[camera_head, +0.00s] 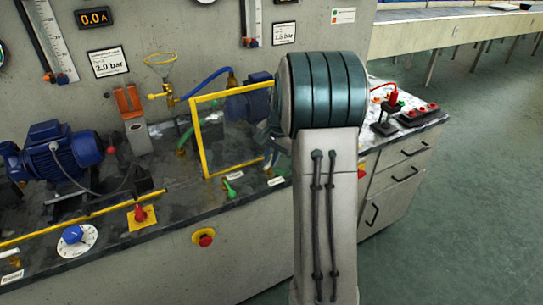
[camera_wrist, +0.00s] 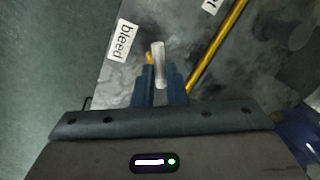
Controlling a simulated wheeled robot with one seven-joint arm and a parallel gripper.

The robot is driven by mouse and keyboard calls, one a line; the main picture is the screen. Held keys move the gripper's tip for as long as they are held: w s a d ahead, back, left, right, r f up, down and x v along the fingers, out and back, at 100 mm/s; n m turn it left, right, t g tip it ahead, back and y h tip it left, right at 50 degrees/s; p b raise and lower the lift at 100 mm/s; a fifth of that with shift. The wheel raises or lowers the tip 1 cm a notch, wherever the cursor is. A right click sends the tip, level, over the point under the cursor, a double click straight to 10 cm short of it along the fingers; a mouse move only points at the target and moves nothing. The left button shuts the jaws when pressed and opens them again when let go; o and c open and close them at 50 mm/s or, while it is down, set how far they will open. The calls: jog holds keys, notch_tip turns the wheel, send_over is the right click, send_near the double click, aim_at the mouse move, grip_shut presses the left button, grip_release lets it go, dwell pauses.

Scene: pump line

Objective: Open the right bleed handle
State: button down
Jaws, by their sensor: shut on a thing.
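In the wrist view a pale grey-white handle (camera_wrist: 158,50) stands beside a white label (camera_wrist: 123,40) reading "bleed". My gripper (camera_wrist: 160,77) has its two dark blue fingers closed around this handle, with the handle's pale end showing beyond the fingertips. A bit of yellow shows at the handle's left side. In the head view my own arm hides the gripper and the held handle.
A yellow rail (camera_wrist: 218,45) runs close to the right of the held handle. The head view shows a yellow frame (camera_head: 206,135), a green handle (camera_head: 231,190), a red emergency button (camera_head: 204,237) and a blue motor (camera_head: 62,150). Open floor (camera_head: 460,180) lies to the right.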

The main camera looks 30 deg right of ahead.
jog(key=n, duration=0.2)
jog(key=n+p, duration=0.1)
jog(key=n, duration=0.2)
jog(key=shift+w+r+n+g+y, duration=0.1)
jog(key=shift+w+n+g+y, duration=0.05)
jog(key=shift+n+g+y, duration=0.2)
jog(key=n+p, duration=0.1)
jog(key=n, duration=0.1)
jog(key=n+g+p, duration=0.1)
jog(key=n, duration=0.2)
jog(key=shift+w+n, duration=0.2)
jog(key=shift+n, duration=0.45)
jog(key=c, duration=1.5)
grip_release()
jog(key=d+r, duration=0.1)
jog(key=r, duration=0.8)
jog(key=d+r+p, duration=0.1)
jog(key=r, duration=0.3)
jog(key=shift+d+r, duration=0.25)
jog(key=shift+d, duration=0.05)
